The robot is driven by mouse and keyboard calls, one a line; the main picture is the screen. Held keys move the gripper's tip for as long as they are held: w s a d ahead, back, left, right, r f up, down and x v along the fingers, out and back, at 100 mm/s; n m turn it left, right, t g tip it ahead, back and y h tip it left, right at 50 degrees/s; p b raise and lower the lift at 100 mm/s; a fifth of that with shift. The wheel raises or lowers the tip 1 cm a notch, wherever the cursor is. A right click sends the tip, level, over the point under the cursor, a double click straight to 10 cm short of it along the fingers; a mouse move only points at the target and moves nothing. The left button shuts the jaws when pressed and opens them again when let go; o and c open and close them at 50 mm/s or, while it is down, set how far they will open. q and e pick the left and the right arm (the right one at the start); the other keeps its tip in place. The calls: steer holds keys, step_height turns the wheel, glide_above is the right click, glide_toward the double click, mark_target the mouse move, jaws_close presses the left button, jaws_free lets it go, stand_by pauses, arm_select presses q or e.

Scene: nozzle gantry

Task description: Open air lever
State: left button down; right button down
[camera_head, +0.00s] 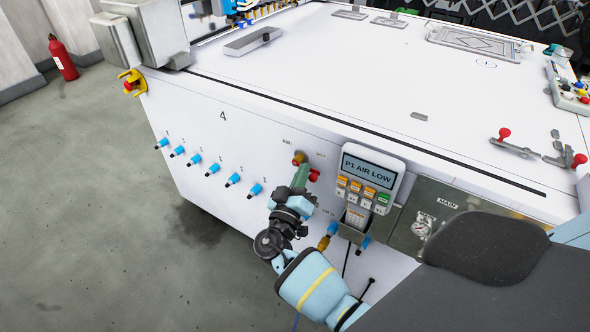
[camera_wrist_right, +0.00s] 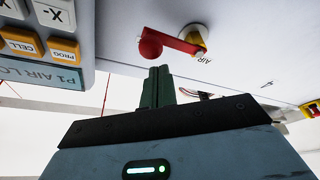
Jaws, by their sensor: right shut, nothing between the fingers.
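The air lever (camera_wrist_right: 178,40) is a red bar with a red ball knob (camera_wrist_right: 150,49), attached to a brass valve (camera_wrist_right: 195,38) beside the AIR label on the white panel. In the head view its red knob (camera_head: 314,175) and brass valve (camera_head: 299,158) show partly beside my right gripper (camera_head: 303,168). In the right wrist view my right gripper (camera_wrist_right: 158,70) has its green fingers shut and empty, with the tips right beside the knob. I cannot tell whether they touch it. My left gripper is not in view.
A pendant (camera_head: 368,175) reading "P1 AIR LOW" hangs just right of my right gripper. Several blue fittings (camera_head: 212,169) line the panel to the left. A gauge panel (camera_head: 430,225) is further right.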

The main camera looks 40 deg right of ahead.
steer(key=shift+s+d+f, duration=0.1)
steer(key=shift+s+f, duration=0.25)
steer(key=shift+f, duration=0.15)
